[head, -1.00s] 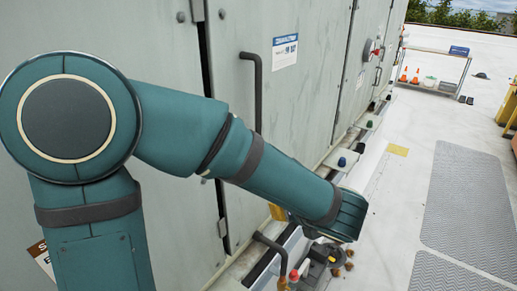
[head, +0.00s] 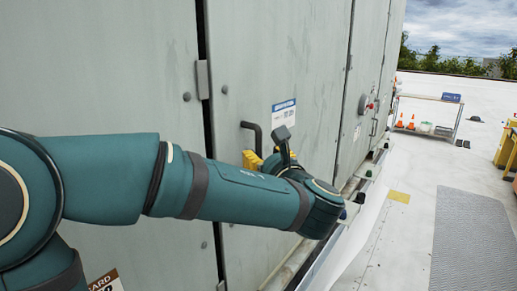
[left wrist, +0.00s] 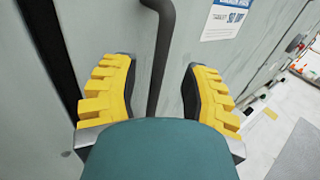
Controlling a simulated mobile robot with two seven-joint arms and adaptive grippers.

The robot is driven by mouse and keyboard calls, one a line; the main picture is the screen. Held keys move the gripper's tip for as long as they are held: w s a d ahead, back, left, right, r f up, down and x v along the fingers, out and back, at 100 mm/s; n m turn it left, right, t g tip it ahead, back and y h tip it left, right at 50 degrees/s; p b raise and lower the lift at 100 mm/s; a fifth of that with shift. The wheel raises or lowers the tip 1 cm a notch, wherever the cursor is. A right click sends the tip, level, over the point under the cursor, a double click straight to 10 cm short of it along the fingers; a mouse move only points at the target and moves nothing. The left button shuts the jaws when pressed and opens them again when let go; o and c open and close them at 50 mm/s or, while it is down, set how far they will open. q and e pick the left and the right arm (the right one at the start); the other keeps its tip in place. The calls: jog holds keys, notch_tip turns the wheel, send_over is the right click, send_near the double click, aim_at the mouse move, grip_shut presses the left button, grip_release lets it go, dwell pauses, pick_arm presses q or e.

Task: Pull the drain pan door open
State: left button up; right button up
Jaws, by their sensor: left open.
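The drain pan door (head: 300,60) is a tall grey-green panel, flush in the cabinet wall, with a dark gap along its left edge. Its dark bar handle (head: 251,130) stands out near that edge, its lower part hidden by my arm. In the left wrist view the handle (left wrist: 158,60) runs down between the two yellow-padded fingers of my left gripper (left wrist: 161,75). The gripper is open, with clear space on both sides of the bar. In the head view my left gripper (head: 254,160) is mostly hidden behind my own wrist. My right gripper is not in view.
A blue and white label (head: 284,113) is on the door right of the handle. Further right are a red switch (head: 369,106), a low ledge along the cabinet base, and a cart (head: 428,115) with cones. The white roof floor with a grey mat (head: 475,240) is open.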

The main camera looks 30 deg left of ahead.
aim_at(259, 151)
pick_arm(q)
jog(key=shift+x, duration=2.15)
grip_shut()
